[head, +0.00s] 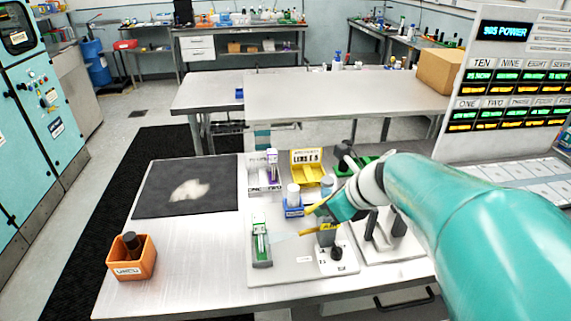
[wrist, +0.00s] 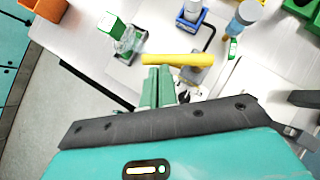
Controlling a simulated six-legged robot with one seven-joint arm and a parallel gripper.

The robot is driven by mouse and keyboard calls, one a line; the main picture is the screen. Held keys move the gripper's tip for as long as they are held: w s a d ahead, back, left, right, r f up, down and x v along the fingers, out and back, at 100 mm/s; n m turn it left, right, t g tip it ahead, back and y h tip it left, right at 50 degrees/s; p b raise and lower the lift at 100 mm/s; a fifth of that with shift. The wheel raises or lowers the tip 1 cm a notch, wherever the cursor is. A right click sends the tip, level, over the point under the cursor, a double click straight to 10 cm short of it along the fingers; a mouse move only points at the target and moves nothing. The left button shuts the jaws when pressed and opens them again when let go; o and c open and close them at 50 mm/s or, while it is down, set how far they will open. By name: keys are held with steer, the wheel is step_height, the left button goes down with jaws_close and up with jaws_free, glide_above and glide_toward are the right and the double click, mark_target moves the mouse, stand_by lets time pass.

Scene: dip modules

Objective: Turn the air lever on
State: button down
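The air lever appears to be the yellow bar (wrist: 178,59), lying crosswise just beyond my fingertips in the wrist view. A grey block shows beside and below its right part.
An orange bin (head: 131,257) is at the left.

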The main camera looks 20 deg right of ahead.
steer(key=shift+w+a+m, duration=0.3)
steer(key=shift+w+a, duration=0.2)
steer(key=shift+w, duration=0.05)
steer(key=shift+w+a, duration=0.1)
stand_by(0.5)
